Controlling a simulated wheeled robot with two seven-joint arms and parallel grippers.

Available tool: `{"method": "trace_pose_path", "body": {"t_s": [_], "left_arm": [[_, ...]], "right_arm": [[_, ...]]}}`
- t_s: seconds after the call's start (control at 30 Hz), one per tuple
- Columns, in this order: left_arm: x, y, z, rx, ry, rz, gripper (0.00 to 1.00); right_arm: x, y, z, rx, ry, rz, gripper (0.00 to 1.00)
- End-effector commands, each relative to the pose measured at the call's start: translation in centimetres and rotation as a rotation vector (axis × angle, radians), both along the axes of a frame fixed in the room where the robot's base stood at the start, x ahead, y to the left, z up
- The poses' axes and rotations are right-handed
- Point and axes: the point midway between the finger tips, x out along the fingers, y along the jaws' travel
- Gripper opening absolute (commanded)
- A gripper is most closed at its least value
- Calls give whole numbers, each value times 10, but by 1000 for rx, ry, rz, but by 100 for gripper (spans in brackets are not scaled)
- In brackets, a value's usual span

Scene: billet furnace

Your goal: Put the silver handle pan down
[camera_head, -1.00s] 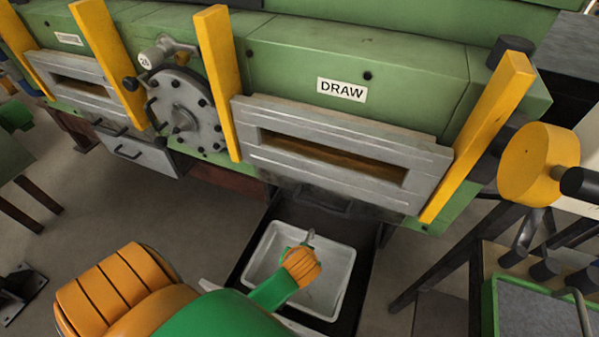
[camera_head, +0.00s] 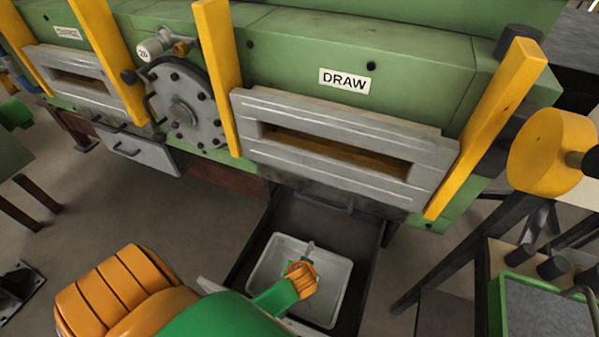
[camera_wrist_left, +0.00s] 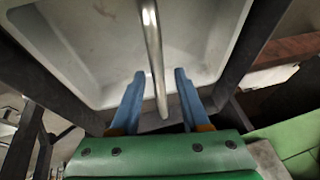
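The silver handle pan is a pale, shallow rectangular pan (camera_head: 335,290) below the DRAW slot. It sits within a dark frame, and whether it rests on it I cannot tell. Its silver handle (camera_head: 311,247) shows at the tip of my left arm. In the left wrist view the handle (camera_wrist_left: 153,40) runs down between the two blue fingers of my left gripper (camera_wrist_left: 160,75). The fingers stand apart with visible gaps on both sides of the handle. The pan's inside (camera_wrist_left: 95,50) looks empty. My right gripper is not in view.
The green furnace front with the DRAW slot (camera_head: 335,150) stands behind the pan. The dark frame (camera_head: 300,215) surrounds the pan. A bench with a green-rimmed tray (camera_head: 545,310) and a yellow round part (camera_head: 550,150) are at the right.

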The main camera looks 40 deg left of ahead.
Motion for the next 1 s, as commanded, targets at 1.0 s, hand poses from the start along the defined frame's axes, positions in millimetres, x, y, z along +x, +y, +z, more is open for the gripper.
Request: {"method": "trace_pose_path", "body": {"t_s": [1.0], "left_arm": [[-39, -31, 109, 1, -1, 1, 46]], "right_arm": [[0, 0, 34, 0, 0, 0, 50]]}}
